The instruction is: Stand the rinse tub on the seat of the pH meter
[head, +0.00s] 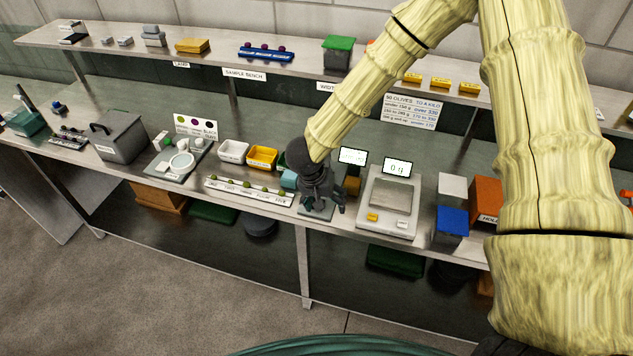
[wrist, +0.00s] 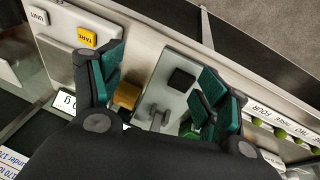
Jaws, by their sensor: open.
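My gripper (head: 325,206) is open over a grey slab-shaped instrument (head: 314,213), which I take to be the pH meter. In the wrist view the gripper (wrist: 161,72) has its teal fingers apart, with the slab (wrist: 150,82) showing between them. A black square pad (wrist: 181,80) is on the slab; it may be the seat, and nothing stands on it. Nothing is clearly held. A white tub (head: 233,150) and a yellow tub (head: 262,158) stand left of the gripper. I cannot tell which is the rinse tub. My wrist hides part of the instrument.
A scale (head: 390,203) stands just right of my gripper. A row of olives on a labelled strip (head: 248,193) lies left. A blue box (head: 450,227) and an orange holder (head: 486,199) stand farther right. The upper shelf (head: 215,56) runs behind. A small ochre block (head: 351,186) is close by.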

